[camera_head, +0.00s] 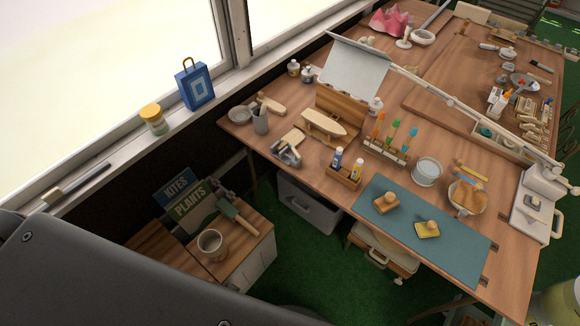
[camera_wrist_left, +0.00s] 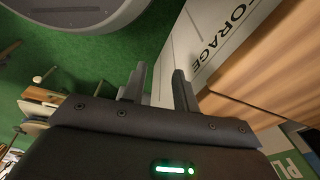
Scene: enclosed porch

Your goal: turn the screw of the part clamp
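A grey metal clamp (camera_head: 286,152) with a pale wooden piece (camera_head: 293,138) at it stands near the left front edge of the workbench (camera_head: 313,172). I take it for the part clamp; its screw is too small to make out. My left gripper (camera_wrist_left: 160,72) shows only in the left wrist view. Its two fingers are apart with nothing between them, low over the green floor beside a white box marked STORAGE (camera_wrist_left: 215,50). The clamp is not in that view. My right gripper is in neither view.
Near the clamp are a grey cup (camera_head: 260,121), a wooden boat (camera_head: 324,125) and a bottle rack (camera_head: 343,177). A low cabinet (camera_head: 250,241) with a mug (camera_head: 211,244) and signs (camera_head: 190,208) stands left of the bench. A teal mat (camera_head: 455,256) lies at the front.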

